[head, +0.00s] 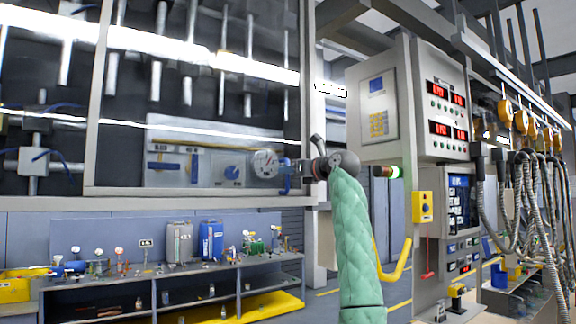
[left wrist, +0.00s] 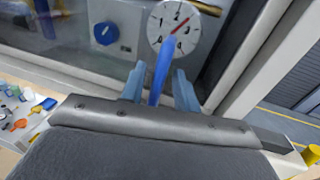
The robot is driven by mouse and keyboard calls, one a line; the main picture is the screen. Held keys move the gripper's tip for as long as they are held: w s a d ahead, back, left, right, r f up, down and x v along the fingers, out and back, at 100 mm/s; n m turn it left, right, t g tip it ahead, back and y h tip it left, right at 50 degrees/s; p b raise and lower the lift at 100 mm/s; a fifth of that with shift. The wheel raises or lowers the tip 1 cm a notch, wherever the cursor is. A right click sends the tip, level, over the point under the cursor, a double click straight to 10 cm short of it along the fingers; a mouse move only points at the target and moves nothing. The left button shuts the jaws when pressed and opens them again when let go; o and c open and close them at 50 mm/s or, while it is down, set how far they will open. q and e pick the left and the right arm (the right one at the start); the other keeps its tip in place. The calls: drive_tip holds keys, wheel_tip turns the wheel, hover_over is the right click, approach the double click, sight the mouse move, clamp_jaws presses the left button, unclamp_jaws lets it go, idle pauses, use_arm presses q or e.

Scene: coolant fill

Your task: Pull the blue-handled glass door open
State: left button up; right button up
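The glass door (head: 200,90) is a large pale-framed pane that fills the upper left of the head view and looks shut. Its blue handle (head: 286,182) is at the lower right, partly hidden by my left gripper (head: 291,166). In the left wrist view the blue handle (left wrist: 161,70) runs between the two fingers of my left gripper (left wrist: 159,78). The fingers stand apart, one on each side, with narrow gaps showing; I cannot tell whether either touches it. My right gripper is not in view.
A round gauge (head: 265,163) sits behind the glass near the handle. Right of my arm stands a control cabinet (head: 440,100) with red displays and a yellow box (head: 422,207). Below the door, a workbench (head: 170,276) holds small parts and a blue canister (head: 211,240).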

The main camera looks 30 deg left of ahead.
use_arm(q)
drive_tip(key=shift+w+a, duration=0.2)
drive_tip(key=shift+a, duration=0.4)
drive_tip(key=shift+c, duration=0.2)
clamp_jaws()
drive_tip(key=shift+s, duration=0.1)
